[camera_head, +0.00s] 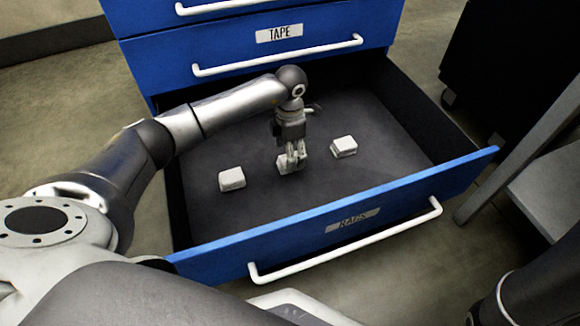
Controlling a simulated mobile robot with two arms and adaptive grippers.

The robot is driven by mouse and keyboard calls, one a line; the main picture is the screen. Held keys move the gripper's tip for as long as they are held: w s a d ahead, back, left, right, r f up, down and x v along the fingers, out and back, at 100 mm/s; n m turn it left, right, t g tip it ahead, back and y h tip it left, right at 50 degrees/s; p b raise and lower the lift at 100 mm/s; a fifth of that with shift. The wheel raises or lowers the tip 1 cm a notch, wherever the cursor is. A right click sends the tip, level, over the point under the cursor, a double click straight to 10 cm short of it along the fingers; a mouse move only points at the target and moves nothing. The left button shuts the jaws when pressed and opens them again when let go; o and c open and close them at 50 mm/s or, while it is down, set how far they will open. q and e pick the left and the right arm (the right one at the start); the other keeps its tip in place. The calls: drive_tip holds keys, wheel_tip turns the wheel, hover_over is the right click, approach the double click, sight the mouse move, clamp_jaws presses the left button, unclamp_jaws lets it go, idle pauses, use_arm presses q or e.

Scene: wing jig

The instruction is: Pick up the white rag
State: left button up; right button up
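The open drawer labelled RAGS (400,203) holds three small white folded rags. The left rag (232,179) and the right rag (344,147) lie on the dark drawer floor, clear of my gripper. The middle rag (284,165) is at the fingertips of my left gripper (295,160), which points down into the drawer. The fingers partly hide this rag, and I cannot tell whether they are closed on it. My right arm shows at the lower right corner, with its gripper out of view.
The blue drawer front has a white handle (345,240). Above is a shut drawer labelled TAPE (279,34) with its own handle (278,56). A dark cabinet (505,50) and a grey frame (520,160) stand at right. The drawer floor between the rags is bare.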

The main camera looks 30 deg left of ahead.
use_arm(q)
drive_tip(key=shift+f+b, duration=0.65)
drive_tip(key=shift+f, duration=0.7)
drive_tip(key=shift+c, duration=0.4)
drive_tip(key=c, duration=1)
drive_tip(key=shift+r, duration=0.15)
